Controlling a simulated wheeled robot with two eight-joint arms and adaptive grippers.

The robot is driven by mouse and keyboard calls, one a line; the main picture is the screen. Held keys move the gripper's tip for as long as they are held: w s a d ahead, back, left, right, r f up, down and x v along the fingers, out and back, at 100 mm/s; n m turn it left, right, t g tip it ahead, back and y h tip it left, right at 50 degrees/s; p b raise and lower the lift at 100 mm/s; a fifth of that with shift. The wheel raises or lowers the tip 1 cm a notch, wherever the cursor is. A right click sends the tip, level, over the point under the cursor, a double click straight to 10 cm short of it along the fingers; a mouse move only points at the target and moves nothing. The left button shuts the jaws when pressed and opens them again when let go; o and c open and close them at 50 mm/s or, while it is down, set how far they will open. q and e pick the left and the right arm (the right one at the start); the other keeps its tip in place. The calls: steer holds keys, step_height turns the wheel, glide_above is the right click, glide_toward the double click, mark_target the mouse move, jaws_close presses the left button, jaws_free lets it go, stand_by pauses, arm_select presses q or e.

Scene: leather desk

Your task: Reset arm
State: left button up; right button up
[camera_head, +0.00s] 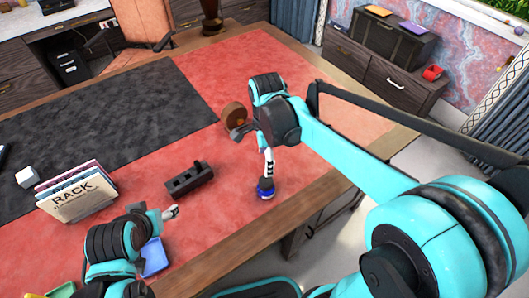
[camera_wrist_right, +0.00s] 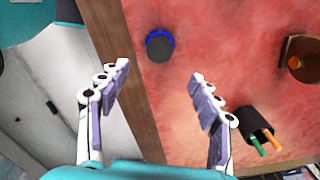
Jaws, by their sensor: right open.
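My right gripper (camera_head: 256,152) is above the red part of the desk mat, near the desk's right edge. In the right wrist view its two fingers (camera_wrist_right: 160,76) stand wide apart with nothing between them. A dark round object with a blue rim (camera_head: 266,188) is on the mat just beyond the fingertips, and it also shows in the wrist view (camera_wrist_right: 160,46). My left gripper (camera_head: 156,212) is at the lower left, above the mat. Its fingers are partly hidden, and I cannot tell how far apart they are.
A black block (camera_head: 188,180) lies between the grippers. Books (camera_head: 75,193), a white cube (camera_head: 27,176) and a blue tray (camera_head: 155,258) are near my left arm. A brown round object (camera_head: 233,115) and a black pen holder (camera_wrist_right: 256,122) are near my right gripper. The dark mat (camera_head: 120,105) has free room.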

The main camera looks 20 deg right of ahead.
steer(key=s+d+n+t, duration=0.2)
steer(key=s+n, duration=0.3)
steer(key=n, duration=0.4)
steer(key=s+d+n+t, duration=0.2)
steer(key=s+n+t, duration=0.3)
steer(key=n, duration=0.4)
steer(key=shift+s+d+r, duration=0.15)
steer(key=shift+d+r, duration=0.2)
